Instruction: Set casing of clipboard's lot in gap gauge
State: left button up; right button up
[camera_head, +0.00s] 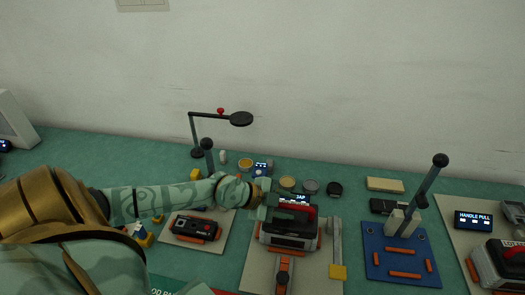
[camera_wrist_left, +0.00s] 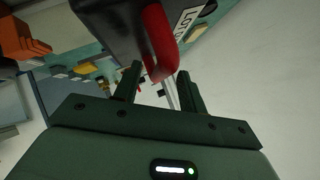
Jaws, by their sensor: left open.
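A dark grey casing (camera_head: 289,236) with a red handle and orange trim sits at the gap gauge, in front of its small "GAP" display (camera_head: 294,200). In the left wrist view, the casing (camera_wrist_left: 112,22) looms close at the top with its red handle (camera_wrist_left: 160,42) and part of a "LOT" label. My left gripper (camera_head: 266,204) is at the casing's back left. It is open; its two fingers (camera_wrist_left: 160,88) point toward the handle, with no grip on it visible. Whether they touch is unclear. My right gripper is out of view. No clipboard can be made out.
A dark red-trimmed unit (camera_head: 195,228) lies on a pad at left. A blue plate (camera_head: 375,262) with a tilted lever stands right of the gauge. Another casing (camera_head: 497,263) sits near the "HANDLE PULL" display (camera_head: 473,220). A lamp-like stand (camera_head: 194,135) rises behind.

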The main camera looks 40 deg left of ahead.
pick_arm(q)
jog(key=p+v, duration=0.3)
jog(key=v, duration=1.1)
jog(key=shift+r, duration=0.1)
